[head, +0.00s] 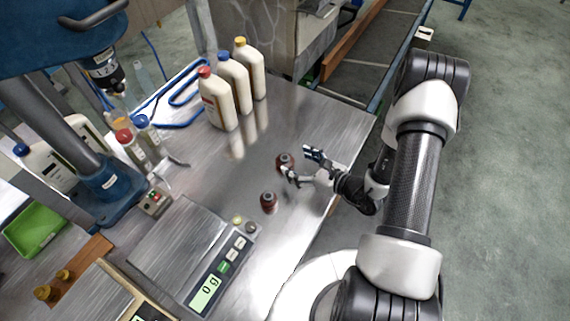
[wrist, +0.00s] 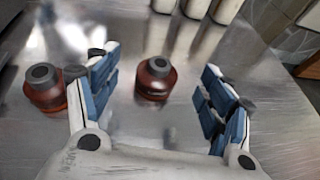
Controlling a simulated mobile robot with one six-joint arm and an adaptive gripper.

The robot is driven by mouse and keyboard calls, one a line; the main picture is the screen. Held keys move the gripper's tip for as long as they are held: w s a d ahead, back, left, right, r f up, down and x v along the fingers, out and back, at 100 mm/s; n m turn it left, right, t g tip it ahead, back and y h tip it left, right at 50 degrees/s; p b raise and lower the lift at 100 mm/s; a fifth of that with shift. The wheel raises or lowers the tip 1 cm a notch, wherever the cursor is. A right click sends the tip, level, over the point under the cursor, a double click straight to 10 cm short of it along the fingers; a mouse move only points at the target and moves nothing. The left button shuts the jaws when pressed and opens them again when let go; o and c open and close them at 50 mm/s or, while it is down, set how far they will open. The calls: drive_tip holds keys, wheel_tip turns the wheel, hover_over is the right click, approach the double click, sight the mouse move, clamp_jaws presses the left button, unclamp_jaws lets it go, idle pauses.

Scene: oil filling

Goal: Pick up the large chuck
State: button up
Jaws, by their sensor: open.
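Two dark red chucks with dark tops stand upright on the metal table. One chuck (head: 285,160) is by my gripper's fingertips in the head view. In the wrist view this chuck (wrist: 155,80) shows between the open fingers, apart from both. The other chuck (head: 268,202) stands nearer the scale; in the wrist view it (wrist: 45,90) is left of the left finger and looks somewhat bigger. I cannot tell for sure which is the large one. My gripper (head: 298,163) is open and empty, with blue-padded fingers that also show in the wrist view (wrist: 158,66).
Three white bottles (head: 236,84) stand behind the chucks. A scale (head: 182,258) reading 0 g lies at the front left. A blue press (head: 105,185) stands at the left. Bare metal table surrounds the chucks; its right edge (head: 350,150) is near my arm.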

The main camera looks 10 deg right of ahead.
sight(286, 158)
drive_tip(key=shift+x, duration=0.8)
drive_tip(key=b+x, duration=0.1)
drive_tip(key=x, duration=0.1)
drive_tip(key=f+x, duration=0.1)
drive_tip(key=x, duration=0.1)
drive_tip(key=shift+d+b, duration=0.1)
drive_tip(key=shift+b, duration=0.3)
drive_tip(key=shift+w+a+f, duration=0.1)
drive_tip(key=shift+w+a, duration=0.2)
drive_tip(key=shift+w, duration=0.1)
drive_tip(key=shift+c, duration=0.4)
drive_tip(key=c, duration=1.3)
